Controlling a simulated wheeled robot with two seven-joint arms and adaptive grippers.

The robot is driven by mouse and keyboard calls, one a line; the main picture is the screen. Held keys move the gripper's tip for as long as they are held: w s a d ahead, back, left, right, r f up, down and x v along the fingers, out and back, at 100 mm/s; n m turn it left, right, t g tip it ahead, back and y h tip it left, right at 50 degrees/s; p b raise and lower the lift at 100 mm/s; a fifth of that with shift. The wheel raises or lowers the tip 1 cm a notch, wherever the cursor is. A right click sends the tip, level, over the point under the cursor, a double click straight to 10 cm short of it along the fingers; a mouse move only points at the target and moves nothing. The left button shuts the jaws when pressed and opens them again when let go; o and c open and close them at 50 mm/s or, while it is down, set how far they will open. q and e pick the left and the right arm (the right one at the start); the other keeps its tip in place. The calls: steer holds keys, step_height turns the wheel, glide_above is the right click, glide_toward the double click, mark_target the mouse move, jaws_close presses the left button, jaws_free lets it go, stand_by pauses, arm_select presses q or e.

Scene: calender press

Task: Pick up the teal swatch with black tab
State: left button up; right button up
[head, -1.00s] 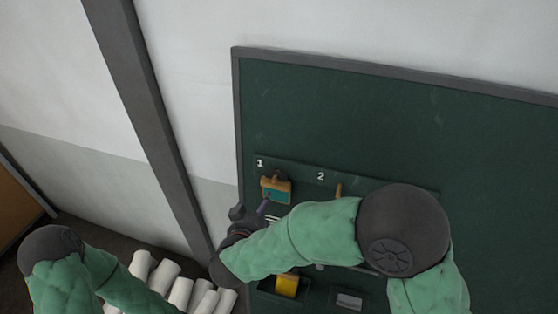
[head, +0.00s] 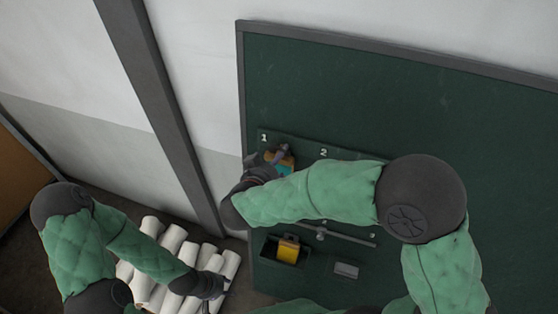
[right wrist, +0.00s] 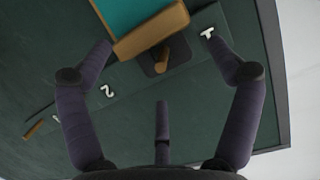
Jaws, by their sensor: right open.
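The teal swatch (right wrist: 130,10) hangs at place 1 on the dark green board, under a tan bar (right wrist: 152,32). A dark square piece (right wrist: 178,58) sits by the bar, with a tan peg in front of it; I take it for the black tab. In the head view the teal swatch (head: 284,169) is partly hidden by my right gripper (head: 268,165). In the right wrist view my right gripper (right wrist: 158,48) is open, with its fingers either side of the bar and apart from it. My left gripper (head: 222,288) is low over white rolls, its fingers too small to judge.
A grey post (head: 165,110) stands left of the board. The upper board is clear.

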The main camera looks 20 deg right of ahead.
mark_target(278, 152)
steer(key=x, duration=0.4)
steer(key=shift+f, duration=0.1)
steer(key=c, duration=1.1)
steer(key=shift+o, duration=0.2)
steer(key=shift+r, duration=0.3)
steer(key=s+a, duration=1)
steer(key=s, duration=0.5)
steer(key=shift+r+p, duration=0.35)
steer(key=shift+p, duration=0.3)
